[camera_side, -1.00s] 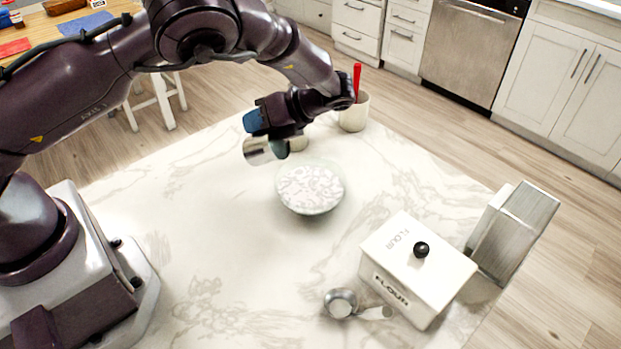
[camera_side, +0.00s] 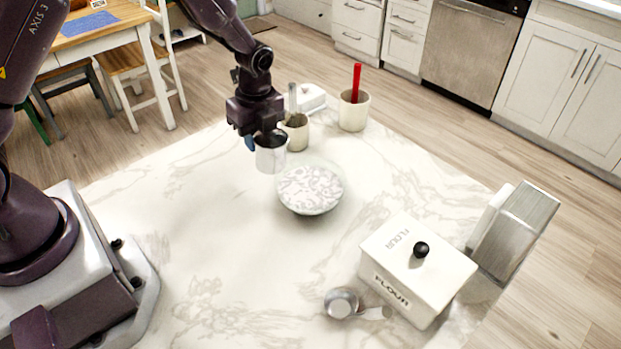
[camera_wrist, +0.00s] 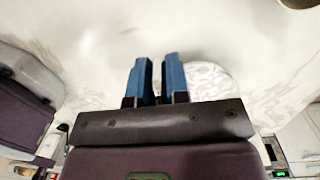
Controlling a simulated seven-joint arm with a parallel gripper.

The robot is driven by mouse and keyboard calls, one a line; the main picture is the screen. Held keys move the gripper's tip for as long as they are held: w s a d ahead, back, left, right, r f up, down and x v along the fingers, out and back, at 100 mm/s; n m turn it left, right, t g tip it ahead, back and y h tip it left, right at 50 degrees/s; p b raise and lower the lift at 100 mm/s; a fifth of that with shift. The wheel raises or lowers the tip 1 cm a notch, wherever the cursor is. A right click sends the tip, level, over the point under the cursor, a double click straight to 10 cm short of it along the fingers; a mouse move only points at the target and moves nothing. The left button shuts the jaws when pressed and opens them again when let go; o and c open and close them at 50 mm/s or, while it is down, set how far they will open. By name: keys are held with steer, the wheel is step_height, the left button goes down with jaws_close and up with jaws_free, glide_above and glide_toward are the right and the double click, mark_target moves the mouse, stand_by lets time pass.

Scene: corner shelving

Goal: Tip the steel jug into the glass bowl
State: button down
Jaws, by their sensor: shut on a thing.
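The steel jug (camera_side: 270,158) hangs upright, or nearly so, below my gripper (camera_side: 251,143) in the side view. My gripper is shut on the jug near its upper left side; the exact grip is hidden. The bowl (camera_side: 310,190) stands on the marble top, just right of and nearer the camera than the jug. It looks pale with a grey pattern. In the wrist view my blue fingers (camera_wrist: 158,65) sit close together, and the patterned bowl (camera_wrist: 212,80) shows behind them to the right. I cannot make out the jug there, nor what it holds.
A cream pot (camera_side: 295,134) with a grey utensil stands close behind the jug. Another pot (camera_side: 354,112) holds a red utensil. A white lidded dish (camera_side: 312,98) is behind. A flour box (camera_side: 415,275), metal scoop (camera_side: 341,303) and grey block (camera_side: 515,232) stand front right.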

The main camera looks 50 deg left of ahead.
steer(key=shift+r, duration=1.5)
